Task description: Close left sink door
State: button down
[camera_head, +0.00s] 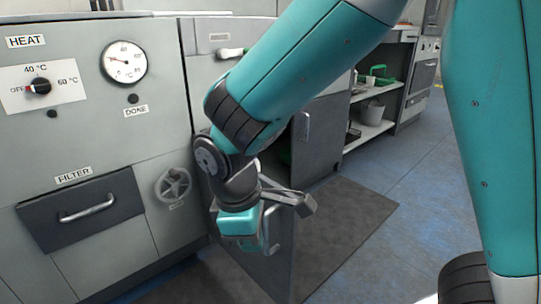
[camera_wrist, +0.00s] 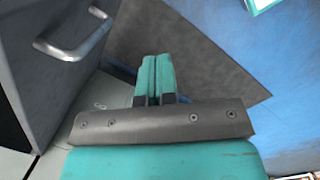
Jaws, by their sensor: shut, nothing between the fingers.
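In the head view, the left sink door (camera_head: 275,275) is a dark grey panel standing open, out from the sink cabinet. My arm and gripper hide much of it. In the wrist view, a dark panel with a metal bar handle (camera_wrist: 75,42) stands on the left, apart from my fingers. My gripper (camera_wrist: 157,62) is shut and empty, its teal fingertips together over the dark floor mat. The neighbouring sink door (camera_head: 322,130) has a vertical handle (camera_head: 304,127) and looks closed. I cannot tell whether my gripper touches the open door.
A dark mat (camera_head: 345,225) lies on the blue-grey floor. On the left stands a grey unit with a dial (camera_head: 124,62), a heat knob and a filter drawer (camera_head: 82,208). Shelves with a bucket (camera_head: 372,112) stand behind. The floor on the right is mostly clear.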

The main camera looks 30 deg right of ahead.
jog(key=w+a+r+n+t+h+p, duration=0.35)
jog(key=r+n+h+p, duration=0.5)
jog(key=p, duration=1.05)
jog(key=h+b, duration=0.2)
jog(key=b, duration=0.1)
send_near(282, 195)
notch_tip(282, 195, down, 4)
jog(key=d, duration=0.3)
jog(key=shift+w+d+r+n+y+b, duration=0.1)
jog(key=shift+w+d+n+y+b, duration=0.15)
jog(key=shift+d, duration=0.25)
jog(key=shift+w+d+r+n+b, duration=0.1)
jog(key=shift+w+d+r+n, duration=0.1)
jog(key=shift+w+d, duration=0.35)
jog(key=shift+d, duration=0.5)
